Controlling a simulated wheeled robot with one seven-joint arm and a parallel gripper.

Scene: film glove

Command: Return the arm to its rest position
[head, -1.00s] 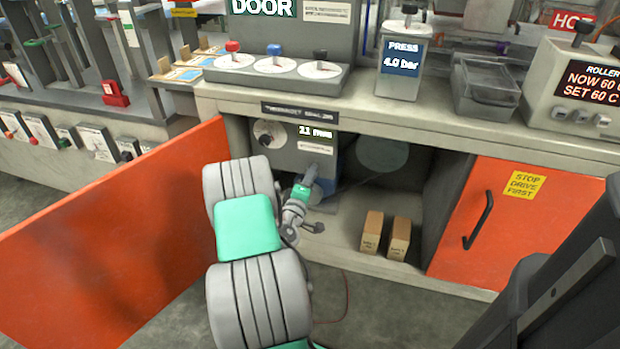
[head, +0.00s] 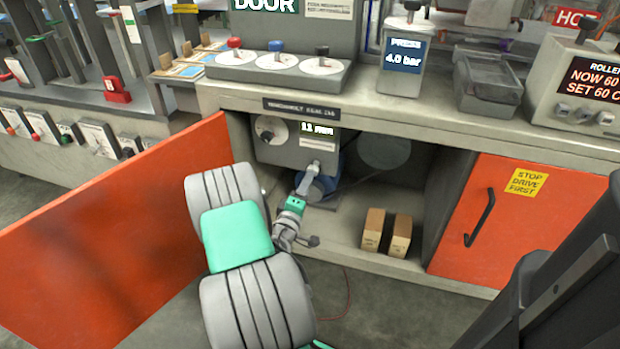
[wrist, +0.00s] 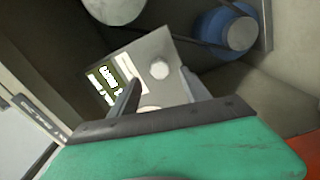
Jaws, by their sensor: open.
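My gripper (head: 315,170) is at the opening of the cabinet under the bench, in front of the lower part of a grey gauge box (head: 290,150). The box has a round dial and a display reading 11 mm. In the wrist view my gripper (wrist: 161,78) has its two fingers apart, with nothing held between them. The gauge box (wrist: 170,48) shows beyond the fingers there, with a pale knob. My grey and green arm reaches up from the bottom of the head view, beside the open orange door (head: 120,240).
A blue cylindrical part (head: 318,186) sits behind my gripper. Two small tan boxes (head: 373,230) (head: 400,236) stand on the cabinet floor at right. A closed orange door (head: 510,225) is further right. The bench top (head: 430,105) overhangs the opening.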

